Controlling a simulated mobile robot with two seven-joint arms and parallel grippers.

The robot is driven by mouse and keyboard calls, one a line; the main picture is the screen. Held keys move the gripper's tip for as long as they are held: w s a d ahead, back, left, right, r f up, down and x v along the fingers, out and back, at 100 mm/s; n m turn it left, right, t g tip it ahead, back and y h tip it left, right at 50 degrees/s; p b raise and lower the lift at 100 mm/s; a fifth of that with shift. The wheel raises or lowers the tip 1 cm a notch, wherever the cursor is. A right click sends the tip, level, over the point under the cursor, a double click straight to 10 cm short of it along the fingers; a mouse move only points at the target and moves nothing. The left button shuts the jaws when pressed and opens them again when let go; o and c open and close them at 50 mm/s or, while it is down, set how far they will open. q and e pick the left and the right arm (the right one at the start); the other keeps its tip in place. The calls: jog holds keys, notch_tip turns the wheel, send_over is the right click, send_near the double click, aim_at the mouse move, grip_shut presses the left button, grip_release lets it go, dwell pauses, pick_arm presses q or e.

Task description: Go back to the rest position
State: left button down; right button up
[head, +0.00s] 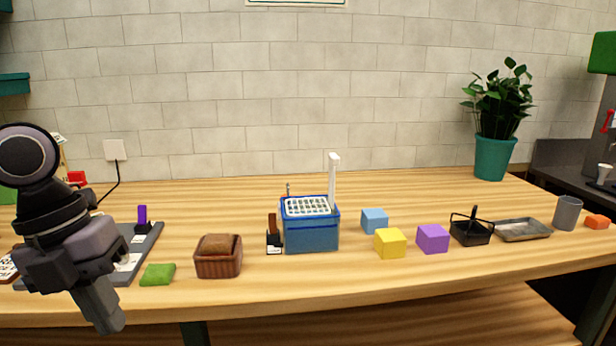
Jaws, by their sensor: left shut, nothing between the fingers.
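My left gripper (103,312) comes in from the left in the head view. It is shut with nothing between its fingers and points down in front of the table's front edge, at the lower left. It is apart from the green block and the brown basket to its right. My left arm covers part of the grey board behind it. My right gripper is not in view.
On the wooden table (400,285) stand a green block (158,274), a brown basket (218,262), a blue box (311,235), yellow (390,243), purple (433,239) and light blue (374,220) cubes, a black basket (471,233), a metal tray (522,230) and a grey cup (567,213).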

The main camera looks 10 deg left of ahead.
pick_arm(q)
jog(key=w+a+f+n+t+h+p, duration=0.1)
jog(key=w+a+f+n+t+h, duration=0.15)
jog(key=f+n+t, duration=0.65)
jog(key=w+a+f+n+t+h+p, duration=0.25)
jog(key=f+n+t, duration=0.35)
jog(key=f+n, duration=0.4)
jog(key=s+d+f+n+g+y, duration=0.2)
jog(key=s+d+f+n, duration=0.3)
jog(key=d+f, duration=0.1)
jog(key=s+d+f+n+g+y, duration=0.2)
jog(key=s+d+f+n+y, duration=0.1)
jog(key=s+d+f+n, duration=0.2)
notch_tip(320, 180, down, 5)
jog(key=d, duration=0.2)
jog(key=shift+d+r+n+g+p, duration=0.2)
jog(key=shift+d+n+g+p, duration=0.1)
jog(key=shift+n+g, duration=0.1)
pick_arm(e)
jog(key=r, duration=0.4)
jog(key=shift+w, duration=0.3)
